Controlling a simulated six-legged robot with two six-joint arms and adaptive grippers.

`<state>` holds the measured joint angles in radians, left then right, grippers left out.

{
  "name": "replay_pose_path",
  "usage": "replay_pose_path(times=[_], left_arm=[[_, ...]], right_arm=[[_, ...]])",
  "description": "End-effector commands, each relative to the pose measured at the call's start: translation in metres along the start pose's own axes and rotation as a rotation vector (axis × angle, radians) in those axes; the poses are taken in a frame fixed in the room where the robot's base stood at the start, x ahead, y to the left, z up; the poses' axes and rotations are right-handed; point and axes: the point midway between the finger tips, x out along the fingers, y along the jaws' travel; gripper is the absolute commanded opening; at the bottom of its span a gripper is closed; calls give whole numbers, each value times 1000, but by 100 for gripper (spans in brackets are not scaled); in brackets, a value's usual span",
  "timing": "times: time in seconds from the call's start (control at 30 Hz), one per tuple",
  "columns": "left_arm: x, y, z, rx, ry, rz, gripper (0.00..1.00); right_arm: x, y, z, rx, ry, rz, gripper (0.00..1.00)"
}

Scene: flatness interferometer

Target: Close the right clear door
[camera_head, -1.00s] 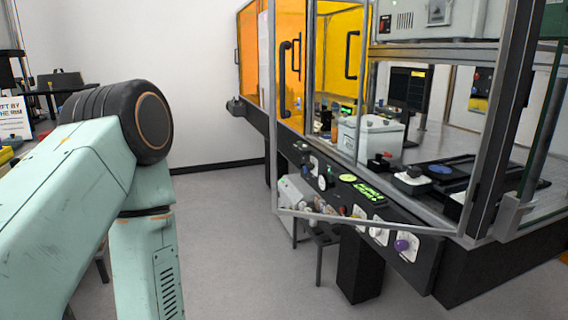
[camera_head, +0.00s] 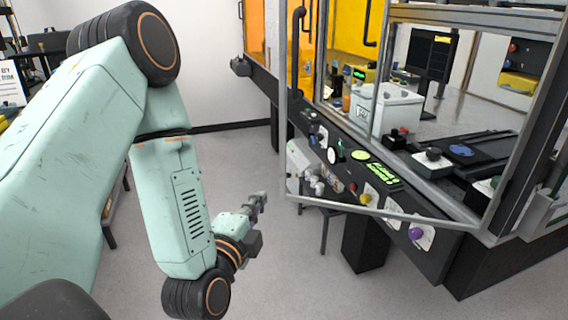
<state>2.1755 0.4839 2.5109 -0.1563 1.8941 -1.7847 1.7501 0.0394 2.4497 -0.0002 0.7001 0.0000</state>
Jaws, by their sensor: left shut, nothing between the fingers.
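The right clear door is a clear pane in a thin grey metal frame (camera_head: 400,213) at the centre and right. It stands swung open, out from the machine and over its front control panel. Its free upright edge is at the left, with a dark vertical handle (camera_head: 296,50) beside it. My left gripper (camera_head: 264,197) is small in the picture, shut and empty. It appears just left of the door's lower free corner, apart from it in the picture; the depth between them is hard to tell. My right gripper is out of view.
The control panel (camera_head: 405,215) with buttons and a purple knob (camera_head: 416,233) runs below the door. Inside the machine are a white box (camera_head: 388,108) and a monitor (camera_head: 431,55). Orange panels (camera_head: 256,30) stand at the back. A small stool (camera_head: 326,225) is under the panel. Grey floor is clear in front.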

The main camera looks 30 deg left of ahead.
Motion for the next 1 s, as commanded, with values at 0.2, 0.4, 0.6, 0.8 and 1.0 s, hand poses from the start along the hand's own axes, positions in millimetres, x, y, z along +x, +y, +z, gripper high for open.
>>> replay_pose_path(times=[0.2,0.4,0.6,0.8,1.0], left_arm=[[0,-4,1,110,-8,-28,0],[23,-6,0,112,-7,-29,0],[62,-7,-1,114,-5,-27,0],[101,-8,-1,113,-3,-26,0],[128,-8,0,112,-3,-23,0]], right_arm=[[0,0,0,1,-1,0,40],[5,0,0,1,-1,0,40],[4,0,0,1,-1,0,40],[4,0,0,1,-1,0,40],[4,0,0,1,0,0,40]])
